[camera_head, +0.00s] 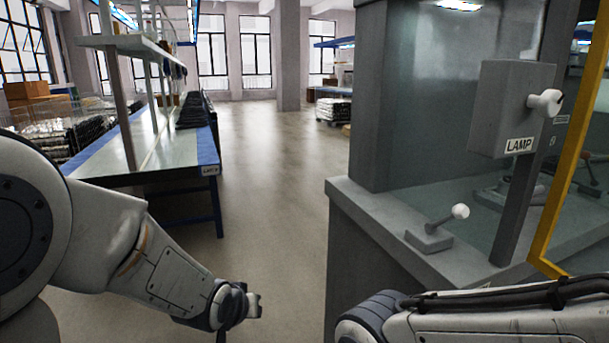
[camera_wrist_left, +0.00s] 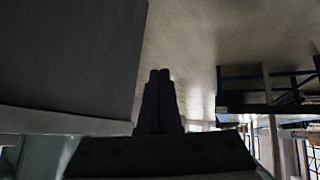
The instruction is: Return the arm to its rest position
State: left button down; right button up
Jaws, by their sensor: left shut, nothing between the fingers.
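My left arm comes in from the left in the head view, bent down over the open floor. Its gripper (camera_head: 254,305) is low, left of the grey cabinet, and touches nothing that I can see. In the left wrist view the two dark fingers (camera_wrist_left: 159,95) are together with nothing between them. My right arm reaches in along the lower right edge of the head view, in front of the grey cabinet (camera_head: 400,270). Its gripper is out of the picture.
On the cabinet stand a small lever with a white knob (camera_head: 460,211) and a grey box labelled LAMP (camera_head: 508,105). A yellow-framed door (camera_head: 560,200) is at the right. A long blue-edged workbench (camera_head: 165,160) stands at left. The floor (camera_head: 265,190) between is clear.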

pick_arm(q)
jog(key=s+a+f+g+y, duration=0.2)
jog(key=s+a+f+g, duration=0.25)
jog(key=s+a, duration=0.55)
jog(key=s+d+r+m+g+h, duration=0.1)
jog(key=s+d+r+m+g, duration=0.2)
jog(key=s+d, duration=0.5)
jog(key=s+d+r+m, duration=0.3)
jog(key=s+d+m, duration=0.1)
jog(key=s+d, duration=0.35)
notch_tip(320, 180, up, 24)
jog(key=p, duration=2.4)
jog(key=shift+r, duration=0.25)
jog(key=shift+g, duration=0.25)
